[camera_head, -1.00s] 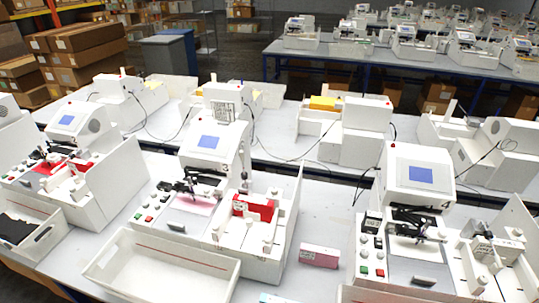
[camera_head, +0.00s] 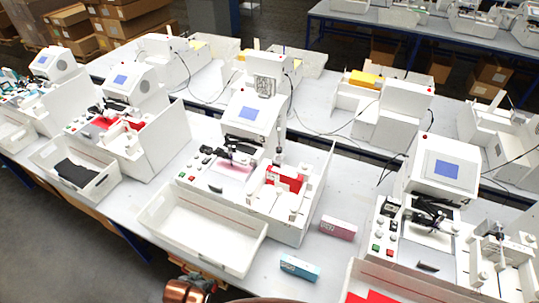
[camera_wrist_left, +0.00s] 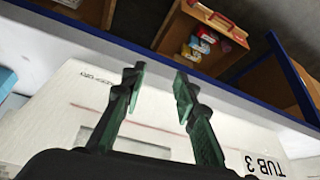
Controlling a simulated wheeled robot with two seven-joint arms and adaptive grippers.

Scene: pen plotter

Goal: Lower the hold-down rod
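The nearest whole pen plotter (camera_head: 270,215) stands in the middle, a white machine with a blue screen (camera_head: 246,113) and a pink sheet on its bed. A dark bar-like mechanism (camera_head: 240,146) lies across the back of that bed; it is too small to tell which part is the hold-down rod or whether it is raised. My left gripper (camera_wrist_left: 158,85) shows in the left wrist view with its two dark green fingers apart and nothing between them. In the head view only copper-coloured parts of my arm show at the bottom edge. My right gripper is not in view.
An empty white tub (camera_head: 205,232) stands in front of the middle plotter; a tub marked TUB 3 (camera_wrist_left: 95,112) fills the left wrist view. Pink (camera_head: 338,228) and blue (camera_head: 299,267) boxes lie right of it. Another plotter (camera_head: 437,175) stands at the right.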

